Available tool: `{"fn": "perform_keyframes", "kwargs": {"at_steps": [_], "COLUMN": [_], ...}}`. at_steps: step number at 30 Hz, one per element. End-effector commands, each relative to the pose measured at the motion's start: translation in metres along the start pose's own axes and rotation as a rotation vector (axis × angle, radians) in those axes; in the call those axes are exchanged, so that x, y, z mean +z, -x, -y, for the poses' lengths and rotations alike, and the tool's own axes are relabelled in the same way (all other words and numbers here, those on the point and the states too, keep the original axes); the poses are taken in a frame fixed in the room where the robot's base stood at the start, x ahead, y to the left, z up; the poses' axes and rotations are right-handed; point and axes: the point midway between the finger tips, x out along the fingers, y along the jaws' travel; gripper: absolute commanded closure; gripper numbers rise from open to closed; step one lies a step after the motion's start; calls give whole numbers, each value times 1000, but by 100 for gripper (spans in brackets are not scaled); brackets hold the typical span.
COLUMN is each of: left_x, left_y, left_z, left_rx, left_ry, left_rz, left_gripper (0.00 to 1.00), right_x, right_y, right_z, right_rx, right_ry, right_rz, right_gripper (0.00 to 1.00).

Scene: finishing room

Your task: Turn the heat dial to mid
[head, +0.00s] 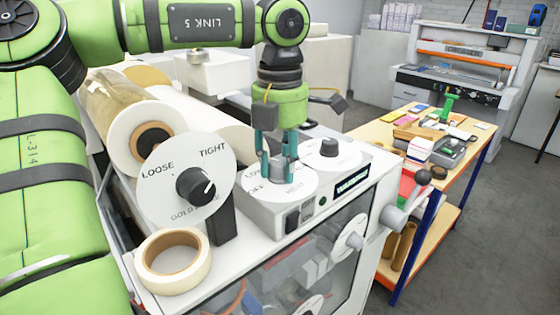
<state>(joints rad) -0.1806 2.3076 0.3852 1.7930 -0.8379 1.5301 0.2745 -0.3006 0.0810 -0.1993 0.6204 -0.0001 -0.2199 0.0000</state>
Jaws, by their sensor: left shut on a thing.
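My left gripper (277,178) points straight down over a white round dial plate (303,181) on top of the white machine box. Its teal fingers are shut at the plate's middle, around the dial's knob. The knob is hidden by the fingers, so its pointing direction cannot be seen. The plate's lettering is partly covered and hard to read. My right gripper is not in view.
A large dial marked LOOSE and TIGHT (194,187) stands left of the gripper, near a tape roll (172,262). A smaller black knob (329,147) sits behind right. A cluttered workbench (483,127) and another machine (470,55) stand to the right.

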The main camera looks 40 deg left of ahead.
Motion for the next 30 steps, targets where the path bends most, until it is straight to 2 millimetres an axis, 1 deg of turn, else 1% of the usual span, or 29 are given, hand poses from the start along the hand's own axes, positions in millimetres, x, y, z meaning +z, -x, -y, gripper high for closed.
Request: {"fn": "perform_keyframes", "kwargs": {"at_steps": [3, 18, 24, 30], "left_x": [0, 0, 0, 0], "left_y": [1, 1, 1, 1], "left_z": [0, 0, 0, 0], "left_rx": [1, 0, 1, 2], "left_ry": [-113, -571, -709, -800], "left_rz": [1, 2, 1, 2], "left_gripper": [97, 97, 97, 97], "right_x": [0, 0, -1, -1], "right_y": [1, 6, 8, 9], "right_z": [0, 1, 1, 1], "right_rx": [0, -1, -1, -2], "right_ry": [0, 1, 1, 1], "right_rz": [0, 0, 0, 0], "right_gripper": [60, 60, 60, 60]}}
